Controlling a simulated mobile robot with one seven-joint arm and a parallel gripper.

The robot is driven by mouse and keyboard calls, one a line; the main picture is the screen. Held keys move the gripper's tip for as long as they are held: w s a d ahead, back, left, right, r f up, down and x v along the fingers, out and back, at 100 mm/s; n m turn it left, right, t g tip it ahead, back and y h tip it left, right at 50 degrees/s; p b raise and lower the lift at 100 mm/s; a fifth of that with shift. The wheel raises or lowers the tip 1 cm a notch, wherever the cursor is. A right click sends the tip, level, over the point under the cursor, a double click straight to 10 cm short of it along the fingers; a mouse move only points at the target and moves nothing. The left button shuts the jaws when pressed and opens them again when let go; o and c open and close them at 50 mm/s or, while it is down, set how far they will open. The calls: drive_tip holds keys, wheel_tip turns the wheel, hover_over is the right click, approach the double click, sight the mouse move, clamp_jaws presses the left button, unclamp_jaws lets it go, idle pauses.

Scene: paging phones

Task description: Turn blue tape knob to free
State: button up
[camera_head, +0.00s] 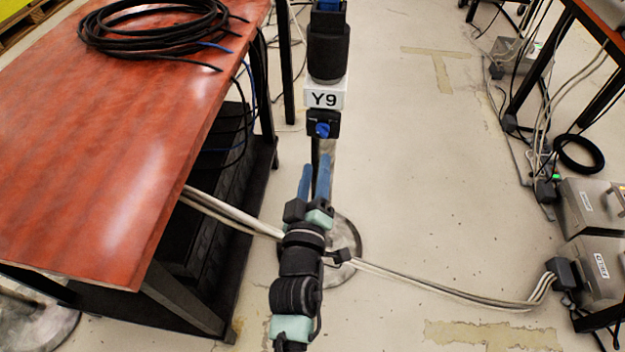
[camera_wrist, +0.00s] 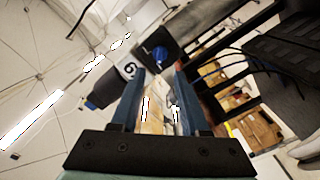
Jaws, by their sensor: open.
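The blue knob (camera_head: 322,130) sits on a small black box fixed to an upright post, just below a white label marked Y9 (camera_head: 324,98). In the wrist view the blue knob (camera_wrist: 159,54) shows on its black box (camera_wrist: 156,42), just beyond my fingertips and between their lines. My gripper (camera_head: 316,168) is open and empty, with two blue fingers pointing up toward the knob, below it in the head view. My gripper's fingers also show in the wrist view (camera_wrist: 160,70), apart from each other and seemingly apart from the knob. The knob's exact turn angle is too small to read.
A red-brown table (camera_head: 110,130) with a coil of black cable (camera_head: 155,28) stands at left. A black padded cylinder (camera_head: 328,50) tops the post. The post's round metal base (camera_head: 346,240) and pale cables (camera_head: 440,290) lie below. Grey boxes (camera_head: 595,270) stand at right.

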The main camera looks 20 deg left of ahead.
drive_tip(key=shift+p+v, duration=0.35)
drive_tip(key=shift+v, duration=1.75)
drive_tip(key=w+d+r+m+t+h, duration=0.1)
drive_tip(key=w+d+r+m+t, duration=0.15)
drive_tip(key=r, duration=0.75)
drive_tip(key=w+d+r+m+t+h, duration=0.15)
drive_tip(key=d+r, duration=0.25)
drive_tip(key=r, duration=0.6)
drive_tip(key=w+d+r+m+t+h, duration=0.1)
drive_tip(key=d+r+m, duration=0.2)
drive_tip(key=r, duration=0.8)
drive_tip(key=s+d+r+m+t+h, duration=0.15)
drive_tip(key=s+r, duration=0.25)
drive_tip(key=r, duration=0.4)
drive_tip(key=s+d+r+m+t+y, duration=0.1)
drive_tip(key=s+d+r+m+t, duration=0.1)
drive_tip(key=s+r, duration=0.35)
drive_tip(key=s+d+r+m+t+h, duration=0.1)
drive_tip(key=s+d+r+m+t, duration=0.15)
drive_tip(key=r, duration=0.65)
wheel_tip(320, 180, up, 30)
drive_tip(key=g+p, duration=0.1)
drive_tip(key=p, duration=2.9)
drive_tip(key=shift+s+a+n, duration=0.3)
drive_tip(key=shift+s, duration=0.05)
